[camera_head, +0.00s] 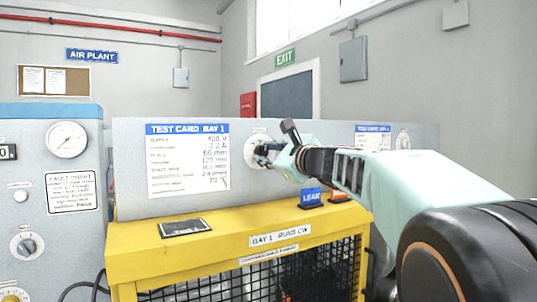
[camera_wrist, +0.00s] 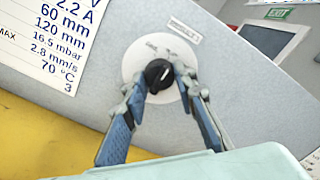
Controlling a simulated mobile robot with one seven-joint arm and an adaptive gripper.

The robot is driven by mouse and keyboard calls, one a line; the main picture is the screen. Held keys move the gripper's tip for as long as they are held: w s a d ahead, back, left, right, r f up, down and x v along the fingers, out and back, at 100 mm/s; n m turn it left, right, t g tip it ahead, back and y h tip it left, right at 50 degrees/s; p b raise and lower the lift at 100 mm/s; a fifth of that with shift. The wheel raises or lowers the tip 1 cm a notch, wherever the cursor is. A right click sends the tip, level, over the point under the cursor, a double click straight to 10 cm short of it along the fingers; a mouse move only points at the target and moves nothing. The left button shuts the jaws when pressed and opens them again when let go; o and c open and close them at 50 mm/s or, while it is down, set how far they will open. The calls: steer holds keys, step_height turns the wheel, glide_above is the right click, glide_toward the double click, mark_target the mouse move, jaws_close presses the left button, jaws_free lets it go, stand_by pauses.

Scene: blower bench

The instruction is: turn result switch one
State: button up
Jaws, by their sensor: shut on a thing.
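The result switch is a black rotary knob (camera_wrist: 158,76) on a round white plate (camera_wrist: 150,62), set in a grey panel. A small label (camera_wrist: 185,28) sits beside the plate, too blurred to read surely. My gripper (camera_wrist: 165,82) has its two fingertips closed around the knob in the wrist view. In the head view my gripper (camera_head: 268,150) reaches the switch plate (camera_head: 258,140), right of the Bay 1 test card (camera_head: 187,158), and hides most of the knob.
A yellow bench (camera_head: 180,240) with a mesh front stands below the panel. A blue tag marked LEAK (camera_head: 311,198) and a red tag (camera_head: 338,195) stand on it under my arm. A dark plate (camera_head: 184,227) lies at left. A second test card (camera_head: 372,138) and switch (camera_head: 403,139) are at right.

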steer(key=shift+f+b, duration=0.1)
steer(key=shift+b, duration=0.2)
steer(key=shift+f+n+b, duration=0.1)
steer(key=shift+n+b, duration=1.8)
steer(key=shift+b, duration=0.05)
steer(key=n+b, duration=0.3)
steer(key=n, duration=0.1)
steer(key=shift+r+n+b, duration=0.25)
steer(key=shift+n+b, duration=0.25)
steer(key=shift+n, duration=0.1)
steer(key=o, duration=1.2)
steer(key=shift+c, duration=0.2)
